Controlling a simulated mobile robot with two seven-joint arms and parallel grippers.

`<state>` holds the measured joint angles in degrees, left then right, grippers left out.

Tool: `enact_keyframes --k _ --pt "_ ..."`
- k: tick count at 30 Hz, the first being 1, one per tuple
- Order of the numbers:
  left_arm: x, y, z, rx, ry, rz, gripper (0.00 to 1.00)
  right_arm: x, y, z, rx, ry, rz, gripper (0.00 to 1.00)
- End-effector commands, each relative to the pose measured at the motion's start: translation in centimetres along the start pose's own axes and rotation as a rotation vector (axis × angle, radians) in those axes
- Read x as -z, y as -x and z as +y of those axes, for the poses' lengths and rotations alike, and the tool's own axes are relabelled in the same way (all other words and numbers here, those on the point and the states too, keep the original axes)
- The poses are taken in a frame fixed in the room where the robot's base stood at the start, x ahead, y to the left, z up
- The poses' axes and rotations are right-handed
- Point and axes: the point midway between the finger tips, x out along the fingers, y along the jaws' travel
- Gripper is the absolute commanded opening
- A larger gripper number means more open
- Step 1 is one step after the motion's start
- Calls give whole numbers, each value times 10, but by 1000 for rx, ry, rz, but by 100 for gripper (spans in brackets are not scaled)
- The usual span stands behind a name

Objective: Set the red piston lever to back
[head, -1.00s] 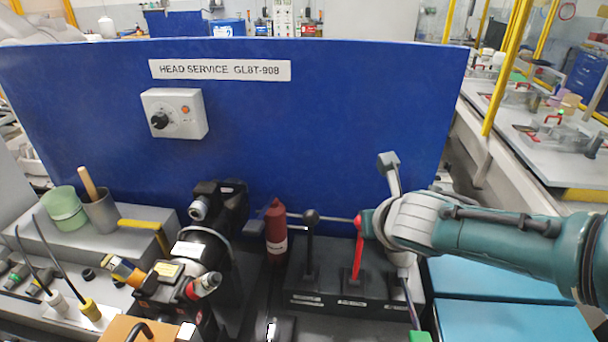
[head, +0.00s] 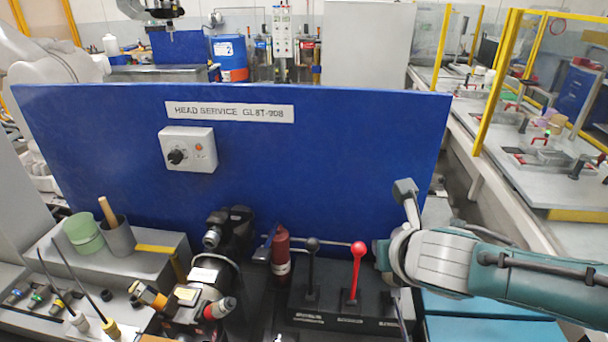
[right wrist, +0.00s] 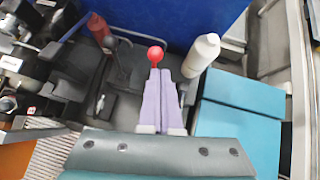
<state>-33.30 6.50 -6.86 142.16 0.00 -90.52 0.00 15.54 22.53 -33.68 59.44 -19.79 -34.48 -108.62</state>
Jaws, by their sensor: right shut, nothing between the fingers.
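The red piston lever (head: 353,278) has a red ball knob and stands nearly upright on a black lever box (head: 335,322). Its knob also shows in the right wrist view (right wrist: 155,55), just beyond the fingertips of my right gripper (right wrist: 161,74). The gripper's lavender fingers are shut together with nothing between them and hide the lever's lower part. In the head view my right wrist is just right of the red knob, and the whole knob shows. Whether the fingers touch the lever cannot be told. My left gripper is not in view.
A black-knobbed lever (head: 312,262) stands left of the red one. A blue panel (head: 330,150) closes the back. A red bottle (head: 281,252) and dark machinery (head: 225,238) are at left.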

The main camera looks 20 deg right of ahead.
Motion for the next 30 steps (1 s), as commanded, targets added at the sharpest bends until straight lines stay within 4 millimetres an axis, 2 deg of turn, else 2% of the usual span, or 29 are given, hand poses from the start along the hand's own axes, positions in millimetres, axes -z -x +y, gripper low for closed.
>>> enact_keyframes --k 1,9,26,28,30 --pt "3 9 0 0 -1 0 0 -5 11 0 -2 2 0 0" --pt "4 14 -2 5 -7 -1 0 -10 28 -1 -1 -1 1 0" --pt "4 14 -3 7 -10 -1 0 -10 30 0 -2 -8 3 0" --pt "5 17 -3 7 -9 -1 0 -8 36 4 -7 -61 13 0" --pt "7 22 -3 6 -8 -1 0 -1 50 13 -13 -196 41 0"
